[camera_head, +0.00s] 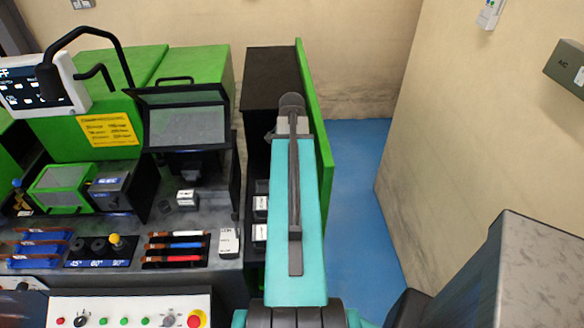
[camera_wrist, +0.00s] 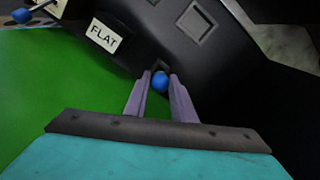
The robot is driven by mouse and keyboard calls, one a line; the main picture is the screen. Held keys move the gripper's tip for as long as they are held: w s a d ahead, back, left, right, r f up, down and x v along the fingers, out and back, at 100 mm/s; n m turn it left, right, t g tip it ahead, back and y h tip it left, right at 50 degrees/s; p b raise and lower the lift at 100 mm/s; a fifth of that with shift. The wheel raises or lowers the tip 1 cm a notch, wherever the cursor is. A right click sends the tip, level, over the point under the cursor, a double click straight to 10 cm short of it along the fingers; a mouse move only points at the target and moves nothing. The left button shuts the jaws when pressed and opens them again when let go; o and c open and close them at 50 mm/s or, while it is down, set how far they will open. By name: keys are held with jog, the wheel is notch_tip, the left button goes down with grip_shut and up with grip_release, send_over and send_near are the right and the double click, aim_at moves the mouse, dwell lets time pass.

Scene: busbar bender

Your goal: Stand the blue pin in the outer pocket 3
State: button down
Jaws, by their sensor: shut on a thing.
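In the wrist view my gripper (camera_wrist: 158,88) is shut on the blue pin (camera_wrist: 160,81). Only the pin's round blue top shows between the fingertips. The pin is at a dark square opening in a black block (camera_wrist: 235,75); I cannot tell how deep it sits, and its lower part is hidden. A second square pocket (camera_wrist: 195,22), empty, lies beyond in the same block. No pocket number is readable. In the head view my arm hides the gripper and the pin.
A "FLAT" label (camera_wrist: 103,35) and a green surface (camera_wrist: 70,75) lie left of the block. Another blue knob (camera_wrist: 21,15) shows at the upper left. In the head view, a rack of coloured bars (camera_head: 175,263) and a green panel (camera_head: 318,120) flank my arm. Blue floor (camera_head: 350,200) is clear.

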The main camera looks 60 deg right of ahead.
jog(key=shift+f+b, duration=0.55)
jog(key=shift+f, duration=0.9)
jog(key=c, duration=1.4)
grip_release()
jog(key=shift+r, duration=0.1)
notch_tip(320, 180, up, 14)
jog(key=b, duration=0.2)
jog(key=shift+f+b, duration=0.2)
jog(key=shift+b, duration=0.15)
jog(key=shift+f, duration=0.15)
jog(key=shift+f+p, duration=0.75)
jog(key=shift+f, duration=3.1)
jog(key=shift+r, duration=0.15)
